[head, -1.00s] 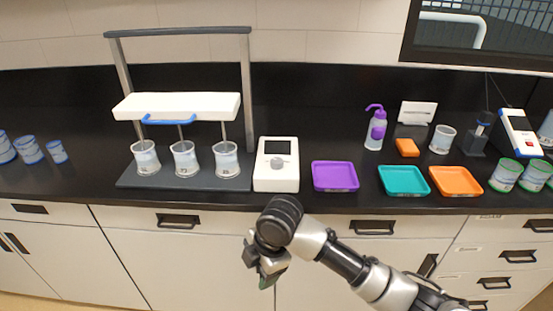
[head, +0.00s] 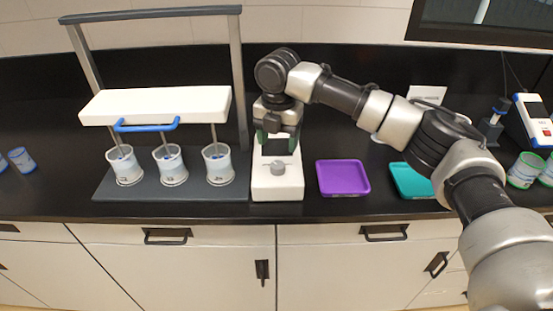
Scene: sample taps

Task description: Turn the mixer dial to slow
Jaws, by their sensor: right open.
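The mixer control box (head: 287,188) is white and stands on the black counter just right of the stirring stand. Its grey round dial (head: 278,168) sits on the sloped face. My right gripper (head: 278,146) is open and points down over the box, its green-tipped fingers just above and behind the dial, apart from it as far as I can tell. The dial's present setting is too small to read. The left gripper is not in view.
The stirring stand (head: 107,186) has paddles reaching into three beakers, under a white head (head: 155,104) with a blue handle (head: 146,126). Right of the box lie a purple tray (head: 342,192) and a teal tray (head: 411,182). My right arm crosses above the counter's right side.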

